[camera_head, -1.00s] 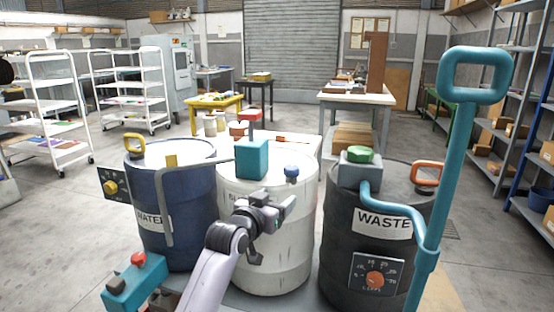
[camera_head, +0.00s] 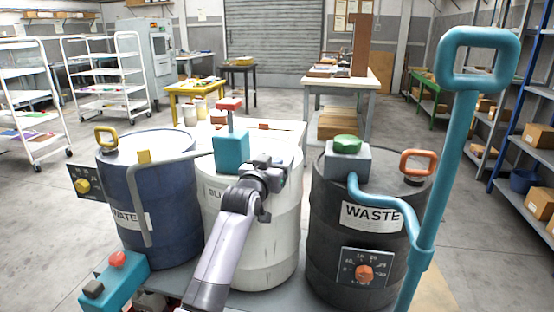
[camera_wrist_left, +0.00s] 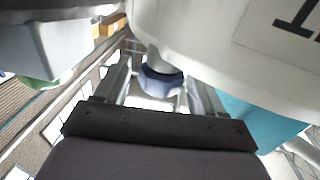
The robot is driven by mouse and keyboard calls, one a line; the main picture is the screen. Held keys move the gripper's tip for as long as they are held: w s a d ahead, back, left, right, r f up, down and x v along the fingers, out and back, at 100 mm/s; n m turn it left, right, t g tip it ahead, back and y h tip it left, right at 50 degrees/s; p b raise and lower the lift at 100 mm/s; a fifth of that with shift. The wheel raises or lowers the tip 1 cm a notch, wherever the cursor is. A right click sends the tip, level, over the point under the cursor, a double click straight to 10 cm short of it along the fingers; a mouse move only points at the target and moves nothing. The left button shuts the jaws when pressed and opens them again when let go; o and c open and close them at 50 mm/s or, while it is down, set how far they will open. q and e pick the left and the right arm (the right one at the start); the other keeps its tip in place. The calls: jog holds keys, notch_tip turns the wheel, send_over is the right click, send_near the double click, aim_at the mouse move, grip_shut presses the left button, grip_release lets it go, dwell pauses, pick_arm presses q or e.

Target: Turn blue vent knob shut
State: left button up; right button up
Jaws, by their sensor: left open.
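The blue vent knob (camera_wrist_left: 160,80) sits at the rim of the white drum (camera_head: 250,245). In the left wrist view it lies between the two open fingers of my left gripper (camera_wrist_left: 160,92). I cannot tell whether the fingers touch it. In the head view my left gripper (camera_head: 275,170) is at the top right of the white drum and hides the knob. My right gripper is not in view.
A teal box with a red top (camera_head: 231,150) stands left of my gripper on the white drum. A dark waste drum (camera_head: 330,225) with a grey block and green knob (camera_head: 347,144) is to the right. A blue water drum (camera_head: 165,190) is left. A tall teal handle (camera_head: 452,160) rises at right.

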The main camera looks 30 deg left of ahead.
pick_arm(q)
jog(key=shift+w+a, duration=0.15)
jog(key=shift+w, duration=0.85)
jog(key=c, duration=1)
jog(key=shift+o, duration=0.2)
jog(key=shift+r+m+h, duration=0.15)
jog(key=shift+m+h, duration=0.25)
jog(key=shift+h, duration=0.1)
jog(key=shift+m+h+p, duration=0.3)
jog(key=shift+h+p, duration=0.1)
jog(key=shift+h, duration=0.2)
